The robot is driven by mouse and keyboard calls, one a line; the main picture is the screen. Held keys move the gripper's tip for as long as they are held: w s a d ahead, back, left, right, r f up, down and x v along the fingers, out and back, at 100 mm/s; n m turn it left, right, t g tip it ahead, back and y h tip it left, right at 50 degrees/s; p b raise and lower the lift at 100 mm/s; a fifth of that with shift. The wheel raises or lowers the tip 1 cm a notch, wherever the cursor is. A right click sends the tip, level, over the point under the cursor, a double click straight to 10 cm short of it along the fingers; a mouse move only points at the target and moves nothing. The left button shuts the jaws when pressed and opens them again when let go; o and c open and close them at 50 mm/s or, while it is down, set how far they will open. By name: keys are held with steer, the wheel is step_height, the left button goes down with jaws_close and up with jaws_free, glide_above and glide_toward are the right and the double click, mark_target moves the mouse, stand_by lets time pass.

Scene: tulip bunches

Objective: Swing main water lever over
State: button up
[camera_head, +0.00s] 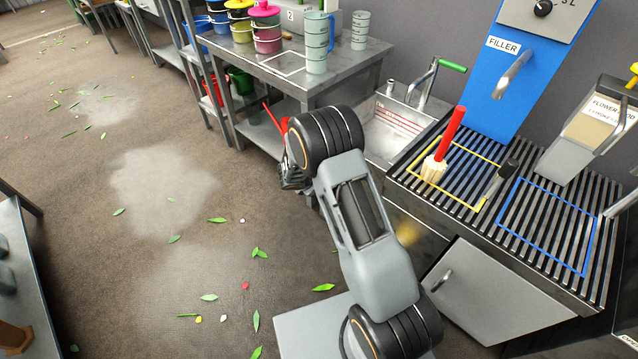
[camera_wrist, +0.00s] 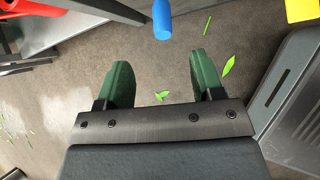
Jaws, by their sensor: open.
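My gripper (camera_wrist: 160,62) shows in the wrist view as two dark green fingers, spread apart with nothing between them. A blue rounded handle end (camera_wrist: 162,20) is just beyond the fingertips, near the top middle, apart from both fingers. A yellow piece (camera_wrist: 303,9) is at the top right corner and a red piece (camera_wrist: 6,42) at the left edge. No label shows which of these is the main water lever. In the head view my arm hides most of my gripper. A tap with a green lever handle (camera_head: 452,66) stands at the sink.
The sink (camera_head: 394,124) adjoins the slatted counter (camera_head: 486,186), which holds a red-handled brush (camera_head: 450,138). A metal bench (camera_head: 290,74) with buckets and a stack of cups stands behind my arm. The floor (camera_head: 160,270) at left is open, with scattered leaves.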

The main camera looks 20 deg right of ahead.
steer(key=shift+v, duration=1)
steer(key=s+d+r+m+g+p, duration=0.1)
steer(key=s+r+m+g+p, duration=0.35)
steer(key=s+r+m, duration=0.65)
steer(key=s+a+r+m+t+y+p, duration=0.1)
steer(key=r+p, duration=0.5)
steer(key=r, duration=0.6)
steer(key=s+r+m+t+y+p, duration=0.1)
steer(key=s+r+m+y+p, duration=0.2)
steer(key=r, duration=0.9)
steer(key=s+a+r+m+t+y+p, duration=0.1)
steer(key=s+r+m+y+p, duration=0.1)
steer(key=s+r+m+p, duration=0.5)
steer(key=s+r+p, duration=0.2)
steer(key=s+r, duration=0.1)
steer(key=r, duration=0.2)
steer(key=shift+s+a+t, duration=0.25)
steer(key=shift+a+t, duration=0.05)
steer(key=shift+t, duration=0.05)
